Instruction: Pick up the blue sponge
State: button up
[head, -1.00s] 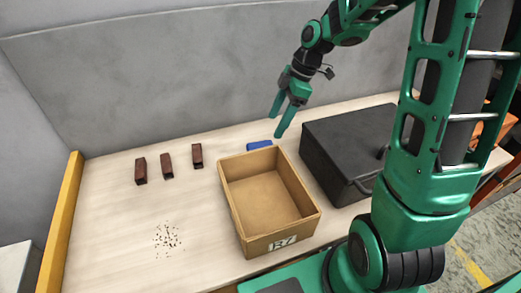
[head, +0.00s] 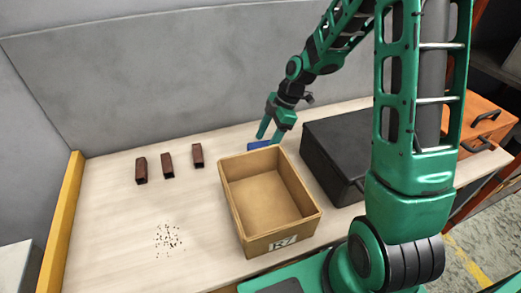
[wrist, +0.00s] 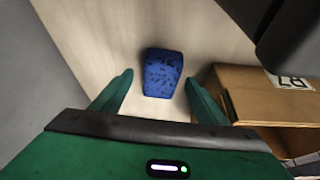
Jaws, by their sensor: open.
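The blue sponge (head: 259,145) lies on the table behind the open cardboard box, partly hidden by my gripper in the head view. In the wrist view the sponge (wrist: 163,73) is a blue block with dark specks, lying flat beyond and between my fingertips. My gripper (head: 269,135) points down over the sponge with its fingers apart. In the wrist view my gripper (wrist: 160,82) is open and empty, with one finger on either side of the sponge's near end. I cannot tell the exact height of the fingertips above the table.
The cardboard box (head: 230,205) stands close in front of the sponge. A black case (head: 335,150) is to the right. A grey wall (head: 150,75) rises behind. An orange case (head: 485,125) is far right.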

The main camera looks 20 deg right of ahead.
aim_at(264, 145)
jog(key=shift+x, duration=0.9)
jog(key=c, duration=1.1)
jog(key=shift+r, duration=0.15)
jog(key=shift+c, duration=0.2)
notch_tip(264, 145, up, 9)
jog(key=shift+f, duration=0.1)
jog(key=shift+r, duration=0.5)
jog(key=shift+o, duration=0.6)
